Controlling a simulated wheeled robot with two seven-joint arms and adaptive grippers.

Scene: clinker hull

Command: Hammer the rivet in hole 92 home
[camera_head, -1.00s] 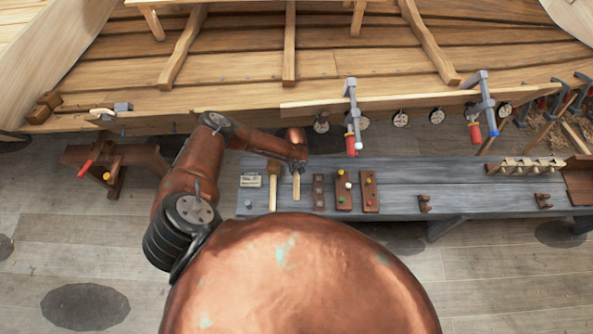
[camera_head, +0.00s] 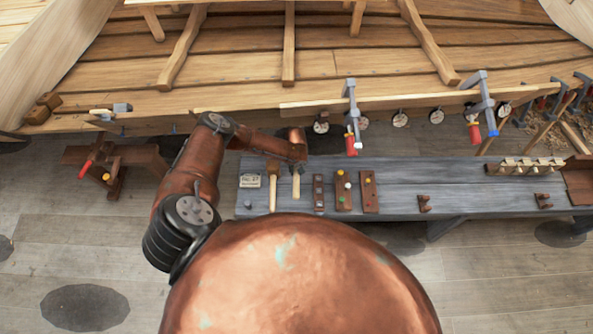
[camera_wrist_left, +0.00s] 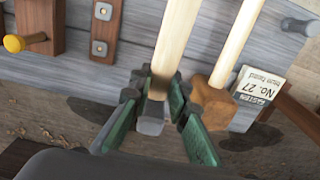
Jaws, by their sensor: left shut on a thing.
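My left gripper (camera_wrist_left: 155,105) is shut on a hammer (camera_wrist_left: 174,40) with a pale wooden handle. Its fingers close near the grey head, and the handle runs away from them over the bench. In the head view my left gripper (camera_head: 297,160) is at the bench's back edge, with the hammer handle (camera_head: 296,186) showing below it. A wooden mallet (camera_head: 273,171) lies beside it; its head (camera_wrist_left: 212,100) is close to the fingers in the wrist view. I cannot make out hole 92 or its rivet. My right gripper is not in view.
The grey bench (camera_head: 400,175) holds a card reading No. 27 (camera_head: 250,181), small wooden racks (camera_head: 343,190) and brackets. The planked hull (camera_head: 230,65) rises behind. Two clamps (camera_head: 351,110) (camera_head: 482,105) grip a plank. A trestle (camera_head: 120,160) stands at left.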

